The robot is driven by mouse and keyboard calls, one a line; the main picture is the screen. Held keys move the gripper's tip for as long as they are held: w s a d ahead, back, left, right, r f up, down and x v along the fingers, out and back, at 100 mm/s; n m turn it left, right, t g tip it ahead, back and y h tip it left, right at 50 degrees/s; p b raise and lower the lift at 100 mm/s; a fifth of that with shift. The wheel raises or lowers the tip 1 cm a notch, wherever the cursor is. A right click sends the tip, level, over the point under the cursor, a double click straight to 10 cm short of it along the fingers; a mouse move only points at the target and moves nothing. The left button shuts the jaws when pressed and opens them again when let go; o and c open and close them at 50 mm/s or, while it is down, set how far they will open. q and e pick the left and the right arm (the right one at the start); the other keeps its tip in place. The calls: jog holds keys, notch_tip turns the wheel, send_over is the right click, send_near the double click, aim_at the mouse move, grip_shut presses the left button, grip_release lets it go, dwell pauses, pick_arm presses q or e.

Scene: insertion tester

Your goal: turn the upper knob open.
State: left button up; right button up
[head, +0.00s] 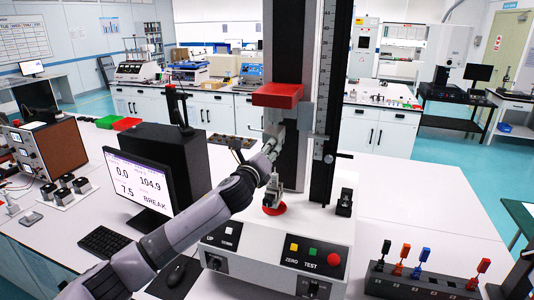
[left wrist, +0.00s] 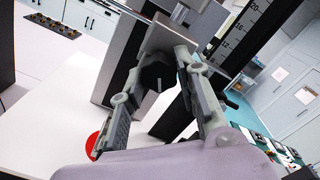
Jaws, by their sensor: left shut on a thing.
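The insertion tester's white base (head: 270,230) carries a dark column (head: 290,50) with a red block (head: 277,95) on its crosshead. My left gripper (head: 275,135) is at the upper fixture just below that block. In the left wrist view its two grey fingers (left wrist: 160,90) stand on either side of the black upper knob (left wrist: 157,73) and are shut on it. A pale line on the knob's face points roughly up and down in that view. In the head view my gripper hides the knob. A lower metal fixture (head: 272,192) stands above a red disc (head: 274,209). My right gripper is not seen.
A monitor (head: 140,185) stands left of the tester, close to my left arm. A ruler post (head: 325,90) rises right of the column. A rack (head: 420,281) with several coloured-top tools is at the front right.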

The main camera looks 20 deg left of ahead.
pick_arm(q)
jog(key=shift+r+n+b, duration=0.1)
jog(key=shift+n+b, duration=1)
jog(key=shift+n, duration=13.7)
jog(key=shift+a, duration=0.1)
jog(key=o, duration=0.8)
jog(key=shift+c, duration=0.2)
jog(key=o, duration=0.4)
jog(key=shift+r, duration=0.1)
